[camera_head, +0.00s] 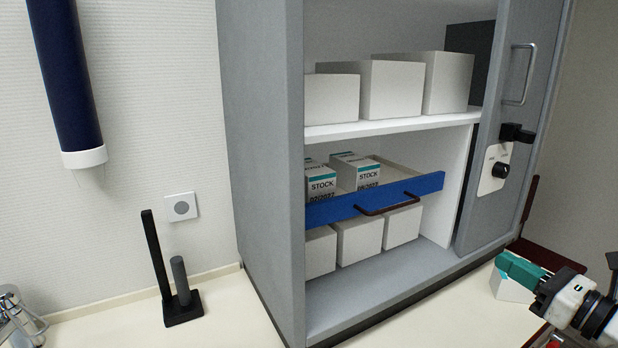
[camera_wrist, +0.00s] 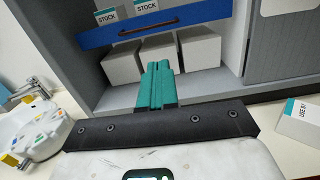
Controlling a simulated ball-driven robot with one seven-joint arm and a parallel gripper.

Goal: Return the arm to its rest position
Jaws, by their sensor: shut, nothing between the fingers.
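My gripper (camera_head: 522,270) is at the lower right of the head view, in front of the cabinet's right side. Its green fingers are shut together with nothing between them. In the wrist view the closed fingers (camera_wrist: 158,85) point at the cabinet's lower shelf. A white box with a teal band (camera_head: 511,289) stands on the counter just behind and below the fingers in the head view. It also shows at the right edge of the wrist view (camera_wrist: 300,122), apart from the fingers.
The grey cabinet (camera_head: 258,130) stands open, its sliding door (camera_head: 520,110) at the right. A blue-fronted drawer (camera_head: 335,208) with a dark handle holds several STOCK boxes and juts out. White boxes (camera_head: 360,235) sit below. A black stand (camera_head: 184,306) and a tap (camera_head: 18,318) are left.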

